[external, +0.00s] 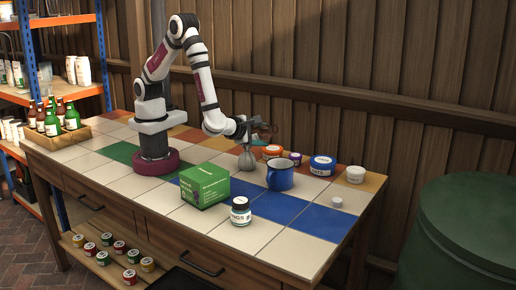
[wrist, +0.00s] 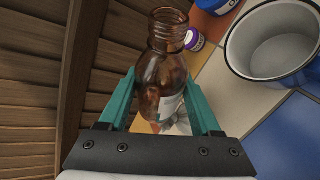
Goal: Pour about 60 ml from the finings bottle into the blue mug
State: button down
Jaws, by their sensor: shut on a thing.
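My gripper (external: 257,129) is shut on a brown glass bottle (external: 266,133), held above the table behind the blue mug (external: 280,174). In the wrist view my gripper (wrist: 160,86) has teal fingers on both sides of the bottle (wrist: 164,67). The bottle's threaded mouth is uncapped. Its pale label is mostly hidden, so I cannot read it. The bottle's exact tilt is hard to tell. The mug stands upright on the tiles; in the wrist view the mug (wrist: 275,45) is to the right, apart from the bottle, and its pale inside looks empty.
A grey bulbous object (external: 246,160) stands below my gripper. A green box (external: 205,186) and a labelled jar (external: 241,212) stand in front. Orange, purple and blue tubs (external: 322,166) are behind the mug. A small white cap (external: 336,202) lies right. Blue tiles right of the jar are clear.

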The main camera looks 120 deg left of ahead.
jog(key=shift+s+r+m+g, duration=0.1)
jog(key=shift+r+m+g, duration=0.4)
jog(key=shift+r+m, duration=0.1)
jog(key=shift+w+d+f+m+g+y, duration=0.1)
jog(key=shift+w+f+m+g+y, duration=0.15)
jog(key=shift+f, duration=0.2)
jog(key=shift+w+f+m+g+y, duration=0.15)
jog(key=shift+w+f+m+y, duration=0.1)
jog(key=shift+f+m, duration=0.15)
jog(key=shift+f, duration=0.1)
jog(key=shift+f+m+y+p, duration=0.15)
jog(key=shift+m+y+p, duration=0.15)
jog(key=shift+m, duration=0.15)
jog(key=shift+s+a+g, duration=0.25)
jog(key=shift+s+g, duration=0.05)
jog(key=shift+s, duration=0.1)
jog(key=shift+f+m+y+p, duration=0.15)
jog(key=shift+m+y+p, duration=0.25)
jog(key=shift+m+p, duration=0.3)
dwell(1.2)
jog(key=n, duration=0.1)
jog(key=s+r+n+t+h, duration=0.1)
jog(key=r+n+h, duration=0.1)
jog(key=shift+s+a+r+n, duration=0.15)
jog(key=shift+s+r+n, duration=0.1)
jog(key=shift+n, duration=0.05)
jog(key=shift+w+f+n+t, duration=0.1)
jog(key=shift+f+n+t, duration=0.2)
jog(key=shift+f, duration=0.05)
dwell(1.3)
